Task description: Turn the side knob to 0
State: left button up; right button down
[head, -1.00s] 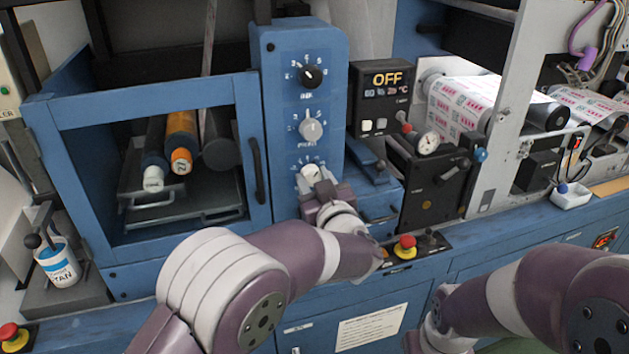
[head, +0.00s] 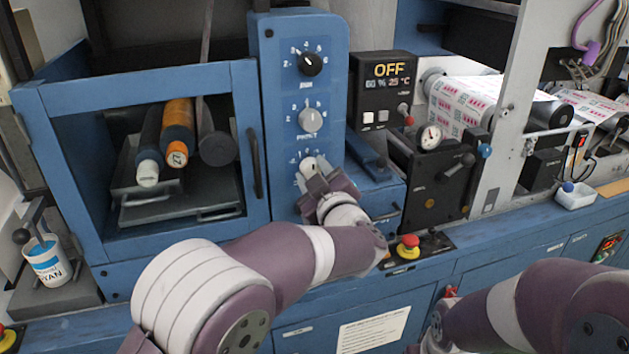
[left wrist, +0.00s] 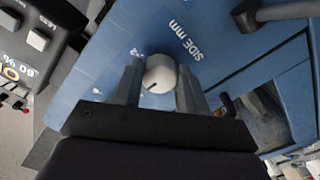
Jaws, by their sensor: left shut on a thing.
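The side knob (head: 309,163) is the lowest of three knobs on the blue column. It is white, and part of its dial is hidden behind my left gripper (head: 316,181). In the left wrist view the round knob (left wrist: 160,72) sits between the two fingers of my left gripper (left wrist: 161,82), which is shut on it. A short dark mark shows on the knob's face, toward the lower left of that picture. "SIDE mm" is printed beside it; most scale figures are hidden, so I cannot tell the exact setting. My right gripper is out of view.
Above are a grey knob (head: 311,119) and a black knob (head: 310,64). A display (head: 388,78) reading OFF stands to the right, above a black gauge panel (head: 432,185). A red emergency button (head: 408,243) sits below right. A blue-framed door (head: 150,80) is at left.

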pick_arm(q)
jog(key=shift+n, duration=0.3)
jog(key=o, duration=1.1)
jog(key=shift+c, duration=0.2)
jog(key=shift+s, duration=0.15)
jog(key=b+v, duration=0.1)
jog(key=v, duration=1.1)
jog(key=shift+s, duration=0.25)
jog(key=shift+d, duration=0.15)
